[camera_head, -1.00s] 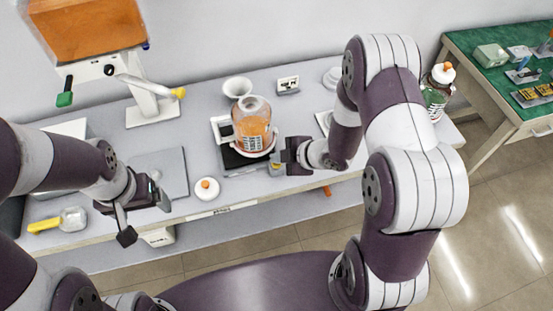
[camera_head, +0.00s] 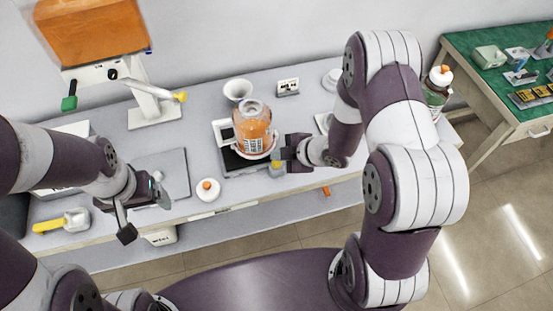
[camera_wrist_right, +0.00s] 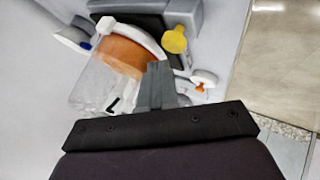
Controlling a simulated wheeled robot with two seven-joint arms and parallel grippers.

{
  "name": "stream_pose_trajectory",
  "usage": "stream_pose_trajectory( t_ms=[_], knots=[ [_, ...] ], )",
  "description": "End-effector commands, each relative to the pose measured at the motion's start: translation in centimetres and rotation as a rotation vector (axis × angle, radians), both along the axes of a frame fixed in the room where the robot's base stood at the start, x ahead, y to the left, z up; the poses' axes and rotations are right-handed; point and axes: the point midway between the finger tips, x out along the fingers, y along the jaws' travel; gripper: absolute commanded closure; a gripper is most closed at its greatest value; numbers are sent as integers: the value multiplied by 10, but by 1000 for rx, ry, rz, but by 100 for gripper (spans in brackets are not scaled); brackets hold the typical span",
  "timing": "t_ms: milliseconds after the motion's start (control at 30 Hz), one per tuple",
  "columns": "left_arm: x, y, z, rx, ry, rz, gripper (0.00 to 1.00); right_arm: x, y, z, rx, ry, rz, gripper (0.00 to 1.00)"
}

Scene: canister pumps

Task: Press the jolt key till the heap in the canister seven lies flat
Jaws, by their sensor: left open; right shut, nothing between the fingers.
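The clear canister (camera_head: 252,130) with orange contents stands on a dark plate (camera_head: 235,163), inside a pale ring. In the right wrist view it is close on the left, with a dark mark (camera_wrist_right: 113,104) like an upside-down 7. I cannot tell whether the orange heap (camera_wrist_right: 122,57) is level on top. A small yellow key (camera_head: 277,165) is at the plate's front right. A yellow disc (camera_wrist_right: 174,40), probably that key, shows in the wrist view. My right gripper (camera_head: 285,156) is shut and empty, right beside the key; contact is unclear. My left gripper (camera_head: 143,209) is open and empty over the table's front left.
A white jar with an orange tip (camera_head: 208,189) stands before the plate. A white funnel (camera_head: 238,89) and a small switch box (camera_head: 288,87) are behind. An orange hopper with a lever (camera_head: 145,83) is at back left. A yellow-handled scoop (camera_head: 65,222) lies front left.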

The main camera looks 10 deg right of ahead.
Motion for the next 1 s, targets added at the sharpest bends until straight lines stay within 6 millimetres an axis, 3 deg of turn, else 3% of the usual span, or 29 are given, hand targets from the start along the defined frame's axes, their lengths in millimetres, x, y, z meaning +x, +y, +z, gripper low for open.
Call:
stream_pose_trajectory(
  t_ms=[167,600,1000],
  knots=[
    [0,0,6,0,0,0,14,0,0,7,0,-1,-1,100],
    [0,0,47,0,0,0,14,0,0,51,0,-1,-1,100],
    [0,0,45,0,0,0,14,0,0,50,0,-1,-1,100]
  ],
)
